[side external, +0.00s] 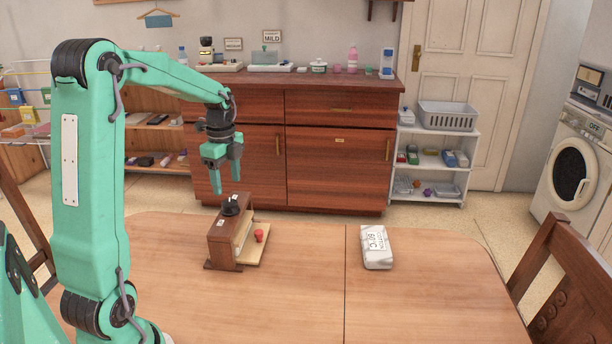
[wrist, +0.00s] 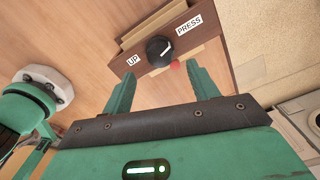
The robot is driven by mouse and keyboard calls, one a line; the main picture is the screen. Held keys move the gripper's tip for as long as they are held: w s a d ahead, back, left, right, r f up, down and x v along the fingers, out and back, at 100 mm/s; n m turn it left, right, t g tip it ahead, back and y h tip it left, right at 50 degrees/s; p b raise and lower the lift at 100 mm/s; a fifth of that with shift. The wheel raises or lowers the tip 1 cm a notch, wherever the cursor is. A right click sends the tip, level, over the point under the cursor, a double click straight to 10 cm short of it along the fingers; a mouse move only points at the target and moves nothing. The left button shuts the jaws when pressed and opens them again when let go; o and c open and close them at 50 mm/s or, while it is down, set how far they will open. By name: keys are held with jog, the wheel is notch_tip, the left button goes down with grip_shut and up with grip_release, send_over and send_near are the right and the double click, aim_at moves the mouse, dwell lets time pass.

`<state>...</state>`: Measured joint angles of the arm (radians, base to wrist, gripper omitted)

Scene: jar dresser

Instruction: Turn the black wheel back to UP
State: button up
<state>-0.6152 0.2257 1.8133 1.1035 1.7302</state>
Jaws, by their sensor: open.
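The black wheel (side external: 231,208) sits on top of a small brown wooden press (side external: 226,241) on the table. In the wrist view the wheel (wrist: 157,51) carries a white mark that points to the upper right, toward the PRESS label (wrist: 189,25). The UP label (wrist: 133,60) is on the wheel's other side, at the left. My gripper (side external: 227,185) hangs above the wheel with its fingers pointing down, open and empty. In the wrist view the fingertips of my gripper (wrist: 163,75) show just below the wheel, apart from it.
A red knob (side external: 259,236) is at the press's pale board, right of the brown body. A white labelled packet (side external: 376,247) lies further right on the table (side external: 300,300). The table between them is clear. A wooden cabinet (side external: 340,160) stands behind.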

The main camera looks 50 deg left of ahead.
aim_at(230, 202)
jog(key=shift+f, duration=3.25)
jog(key=c, duration=1)
